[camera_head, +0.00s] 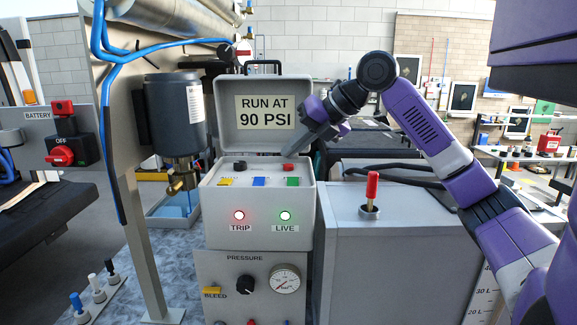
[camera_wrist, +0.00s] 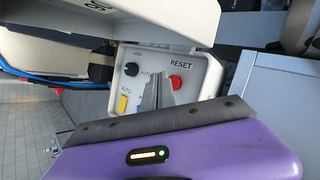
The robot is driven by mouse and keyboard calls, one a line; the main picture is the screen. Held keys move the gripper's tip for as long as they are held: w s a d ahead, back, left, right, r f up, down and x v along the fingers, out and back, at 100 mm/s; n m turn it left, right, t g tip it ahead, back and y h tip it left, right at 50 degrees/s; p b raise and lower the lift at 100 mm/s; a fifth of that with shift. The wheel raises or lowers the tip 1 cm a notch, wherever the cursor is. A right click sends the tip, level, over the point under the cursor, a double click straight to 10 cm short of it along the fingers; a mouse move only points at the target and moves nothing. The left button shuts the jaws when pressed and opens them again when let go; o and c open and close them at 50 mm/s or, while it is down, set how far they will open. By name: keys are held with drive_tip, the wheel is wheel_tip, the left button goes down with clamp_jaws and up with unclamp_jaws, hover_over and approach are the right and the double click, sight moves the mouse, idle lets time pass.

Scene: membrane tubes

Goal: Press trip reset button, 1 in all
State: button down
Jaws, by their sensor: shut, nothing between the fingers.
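The red reset button (camera_wrist: 176,83) sits on the pale top panel of the control box (camera_head: 260,227), under the printed word RESET. It also shows in the head view (camera_head: 288,167). My gripper (camera_wrist: 163,78) is shut and empty. In the wrist view its fingertips appear just left of the button, partly over its edge; I cannot tell if they touch it. In the head view my gripper (camera_head: 289,154) is above the panel, close to the button.
The raised lid (camera_head: 264,138) reading RUN AT 90 PSI stands behind the panel. A black knob (camera_wrist: 131,69) and a yellow switch (camera_wrist: 123,103) share the panel. A grey cabinet with a red-handled lever (camera_head: 372,185) stands to the right, and a dark motor (camera_head: 175,112) to the left.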

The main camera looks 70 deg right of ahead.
sight(292, 165)
drive_tip(key=shift+f, duration=0.4)
drive_tip(key=shift+f+b, duration=0.45)
drive_tip(key=shift+b, duration=0.1)
idle(0.7)
drive_tip(key=shift+r, duration=0.1)
drive_tip(key=shift+r+p, duration=0.55)
drive_tip(key=shift+r, duration=0.25)
drive_tip(key=shift+r+p, duration=1.75)
drive_tip(key=shift+r, duration=0.8)
drive_tip(key=shift+f, duration=0.1)
